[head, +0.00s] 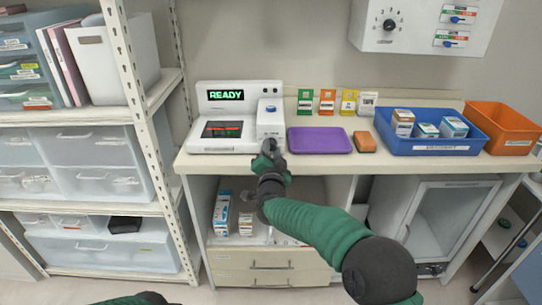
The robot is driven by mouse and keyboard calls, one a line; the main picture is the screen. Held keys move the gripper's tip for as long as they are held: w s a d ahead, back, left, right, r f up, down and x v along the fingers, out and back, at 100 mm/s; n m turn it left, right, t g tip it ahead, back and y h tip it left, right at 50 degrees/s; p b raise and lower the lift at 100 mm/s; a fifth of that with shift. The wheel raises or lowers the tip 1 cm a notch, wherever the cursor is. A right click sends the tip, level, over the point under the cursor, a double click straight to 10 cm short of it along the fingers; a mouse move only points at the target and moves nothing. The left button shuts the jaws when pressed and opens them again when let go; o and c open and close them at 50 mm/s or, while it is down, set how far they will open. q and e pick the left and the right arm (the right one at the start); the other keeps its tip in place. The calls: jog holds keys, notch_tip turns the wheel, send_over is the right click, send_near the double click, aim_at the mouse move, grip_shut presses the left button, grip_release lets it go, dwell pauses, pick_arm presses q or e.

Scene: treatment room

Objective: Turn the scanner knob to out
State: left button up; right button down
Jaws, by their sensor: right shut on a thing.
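The white scanner (214,143) stands on the left of the counter. Its display (226,95) reads READY, and a dark window with red marks lies below it. A taller block with a blue button (271,108) forms its right side. My right gripper (269,148) is at the low front of this block, shut on what seems to be the scanner knob. The gripper hides the knob, so its setting cannot be read. Only a bit of my left arm shows at the bottom edge; its gripper is out of view.
Right of the scanner are a purple tray (320,140), an orange block (364,142), a blue bin (430,143) with boxes and an orange bin (502,130). Several colored cards stand behind. A wall panel (420,20) has a dial and sliders. Shelving (150,150) stands close at left.

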jog(key=m+b, duration=0.1)
jog(key=m, duration=0.1)
jog(key=m+b, duration=0.2)
jog(key=shift+f+m, duration=0.3)
jog(key=shift+f, duration=0.1)
jog(key=m+b, duration=0.3)
jog(key=m, duration=0.1)
jog(key=shift+d+f+m+b, duration=0.1)
jog(key=shift+f+m+b, duration=0.05)
jog(key=shift+m+b, duration=0.15)
jog(key=m+b, duration=0.4)
jog(key=m, duration=0.2)
jog(key=shift+f+b, duration=0.15)
jog(key=shift+b, duration=0.25)
jog(key=shift+m+b, duration=1)
jog(key=shift+m, duration=0.5)
jog(key=c, duration=1.3)
grip_release()
jog(key=shift+c, duration=0.2)
jog(key=shift+o, duration=1.4)
jog(key=shift+w, duration=0.1)
jog(key=shift+r, duration=0.25)
